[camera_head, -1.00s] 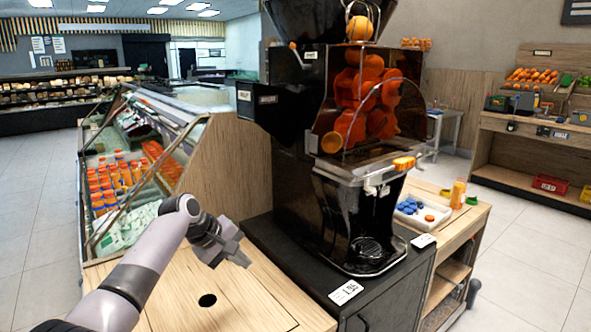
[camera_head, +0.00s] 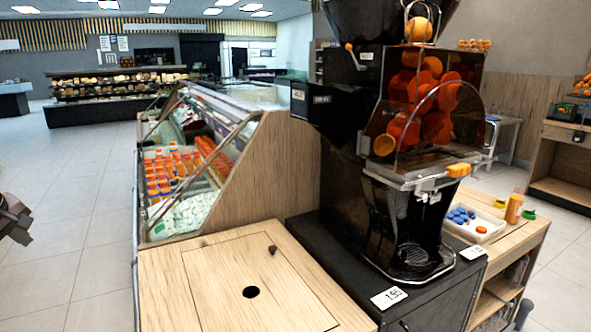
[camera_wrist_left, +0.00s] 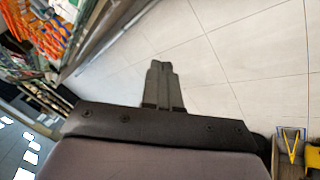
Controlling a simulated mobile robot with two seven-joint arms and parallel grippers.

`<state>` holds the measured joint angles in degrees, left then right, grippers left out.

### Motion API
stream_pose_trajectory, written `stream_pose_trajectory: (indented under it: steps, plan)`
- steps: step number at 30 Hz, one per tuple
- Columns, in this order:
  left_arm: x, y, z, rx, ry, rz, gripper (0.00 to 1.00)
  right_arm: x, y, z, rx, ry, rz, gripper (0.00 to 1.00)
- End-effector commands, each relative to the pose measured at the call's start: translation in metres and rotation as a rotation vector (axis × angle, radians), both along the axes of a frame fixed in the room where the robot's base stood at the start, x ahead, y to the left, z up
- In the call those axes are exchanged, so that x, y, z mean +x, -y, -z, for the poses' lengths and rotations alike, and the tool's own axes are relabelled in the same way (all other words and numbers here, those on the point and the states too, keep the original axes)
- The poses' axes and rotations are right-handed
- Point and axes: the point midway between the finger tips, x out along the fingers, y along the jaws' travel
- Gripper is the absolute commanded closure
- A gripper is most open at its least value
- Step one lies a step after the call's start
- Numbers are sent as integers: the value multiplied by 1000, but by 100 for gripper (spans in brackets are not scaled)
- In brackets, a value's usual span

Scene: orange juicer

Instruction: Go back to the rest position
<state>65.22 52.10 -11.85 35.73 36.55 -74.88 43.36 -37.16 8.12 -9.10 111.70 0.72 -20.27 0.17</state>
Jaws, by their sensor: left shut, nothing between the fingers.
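My left gripper (camera_head: 20,222) is at the far left edge of the head view, partly cut off by the frame. It is out over the tiled floor, to the left of the wooden counter and the display case, and touches nothing. In the left wrist view its two fingers (camera_wrist_left: 162,72) are together with nothing between them. The orange juicer (camera_head: 415,150) stands on its black cabinet in the right half of the head view, well away from the gripper. My right gripper is not in view.
A glass display case (camera_head: 185,175) with juice bottles stands behind the wooden counter (camera_head: 200,290). A tray (camera_head: 482,232) with blue and orange caps and an orange bottle (camera_head: 514,207) are right of the juicer. Tiled floor (camera_head: 75,230) at left is open.

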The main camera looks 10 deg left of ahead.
Motion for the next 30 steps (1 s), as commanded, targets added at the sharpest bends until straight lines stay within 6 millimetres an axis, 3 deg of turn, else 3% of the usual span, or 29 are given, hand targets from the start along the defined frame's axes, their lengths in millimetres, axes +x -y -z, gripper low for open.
stream_pose_trajectory:
  steps: [1,2,14,23,30]
  plan:
    - [-20,-23,-9,19,0,-42,100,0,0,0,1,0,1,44]
    - [-24,-27,-7,37,-8,-43,100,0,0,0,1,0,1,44]
    - [-18,-10,71,499,-183,311,100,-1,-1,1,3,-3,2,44]
    - [-29,43,141,827,-283,722,100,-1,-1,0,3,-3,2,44]
    - [-57,112,198,1017,-298,1094,100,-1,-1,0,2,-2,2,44]
